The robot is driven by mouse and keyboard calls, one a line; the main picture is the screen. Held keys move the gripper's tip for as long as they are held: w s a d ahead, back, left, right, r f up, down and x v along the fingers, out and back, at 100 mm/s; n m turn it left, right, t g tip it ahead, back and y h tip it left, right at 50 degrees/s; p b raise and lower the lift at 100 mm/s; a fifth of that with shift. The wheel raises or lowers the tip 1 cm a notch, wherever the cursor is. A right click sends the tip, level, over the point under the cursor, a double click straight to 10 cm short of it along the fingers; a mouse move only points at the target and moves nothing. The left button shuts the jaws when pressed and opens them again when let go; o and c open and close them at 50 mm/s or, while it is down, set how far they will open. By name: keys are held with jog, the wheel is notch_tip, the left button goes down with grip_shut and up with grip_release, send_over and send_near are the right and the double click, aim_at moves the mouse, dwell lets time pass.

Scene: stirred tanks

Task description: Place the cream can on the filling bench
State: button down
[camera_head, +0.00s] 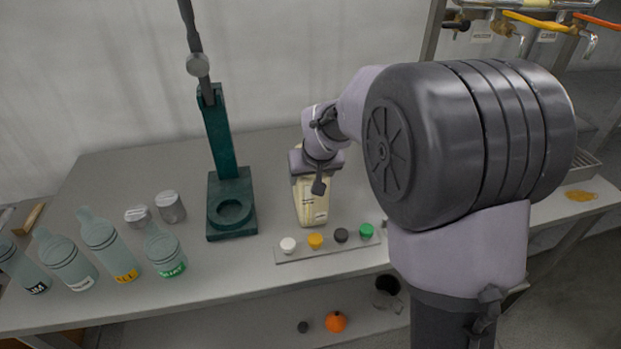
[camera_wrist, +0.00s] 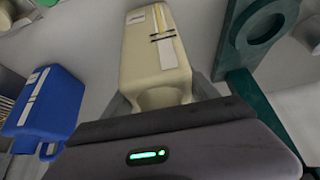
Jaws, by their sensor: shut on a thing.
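The cream can (camera_head: 312,205) is upright over the grey bench (camera_head: 120,170), right of the green press and behind the strip of caps. My gripper (camera_head: 315,168) is shut on the can's top end from above. I cannot tell whether the can's base touches the bench. In the wrist view the cream can (camera_wrist: 155,55) extends out from between the fingers, with a pale label and dark stripes on its side. A second bench section (camera_head: 560,205) with taps above it stands at the right, partly hidden by my arm.
The green press (camera_head: 231,200) stands close left of the can. A strip of coloured caps (camera_head: 328,245) lies in front. Several bottles (camera_head: 100,245) and two metal tins (camera_head: 170,207) stand at left. A blue can (camera_wrist: 50,105) shows in the wrist view. An orange object (camera_head: 335,321) sits on the lower shelf.

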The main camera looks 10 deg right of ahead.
jog(key=shift+c, duration=1.1)
grip_release()
jog(key=shift+f, duration=0.1)
jog(key=p+v, duration=0.5)
jog(key=v, duration=0.7)
jog(key=s+a+r+m+y, duration=0.1)
jog(key=s+a+r+m, duration=0.1)
jog(key=s, duration=1.1)
jog(key=s+a+r+m+y, duration=0.1)
jog(key=s+a+m, duration=0.1)
jog(key=s, duration=1.1)
jog(key=shift+s+r, duration=0.35)
